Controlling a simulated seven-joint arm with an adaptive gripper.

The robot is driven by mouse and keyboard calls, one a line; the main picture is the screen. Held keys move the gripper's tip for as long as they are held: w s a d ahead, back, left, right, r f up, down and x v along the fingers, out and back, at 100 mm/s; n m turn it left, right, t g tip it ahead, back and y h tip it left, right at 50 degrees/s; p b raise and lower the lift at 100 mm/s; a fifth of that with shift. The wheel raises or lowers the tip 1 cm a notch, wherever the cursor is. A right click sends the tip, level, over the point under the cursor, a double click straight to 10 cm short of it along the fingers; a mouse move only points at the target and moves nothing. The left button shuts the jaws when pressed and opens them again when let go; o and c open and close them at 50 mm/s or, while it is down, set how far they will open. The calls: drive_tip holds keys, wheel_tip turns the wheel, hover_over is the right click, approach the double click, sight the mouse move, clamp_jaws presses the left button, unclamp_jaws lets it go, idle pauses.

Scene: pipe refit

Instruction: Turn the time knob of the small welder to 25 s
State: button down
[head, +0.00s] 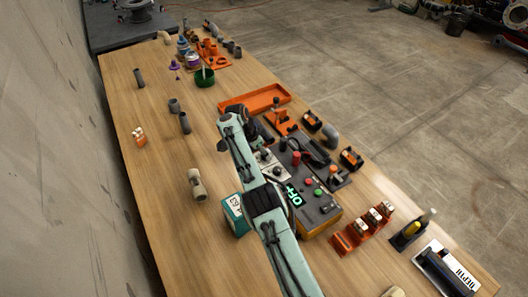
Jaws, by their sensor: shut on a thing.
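The small welder appears to be the unit with a light grey panel and dark knobs (271,167), just right of my arm near the middle of the head view. My arm hides its left side. My gripper (266,139) is dark and small here, pointing down at the far end of this panel. It is shut on what appears to be the time knob. The fingertips and the knob are largely hidden, so the knob's setting cannot be read.
A dark control box (318,206) with a green display and coloured buttons stands nearer. An orange tray (255,100) lies beyond the gripper, and orange clamps (362,231) stand at right. A teal box (234,213) sits left of my arm.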

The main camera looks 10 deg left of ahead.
drive_tip(key=shift+s, duration=0.1)
idle(0.3)
drive_tip(key=c, duration=0.9)
unclamp_jaws()
drive_tip(key=shift+o, duration=0.2)
drive_tip(key=v, duration=1.2)
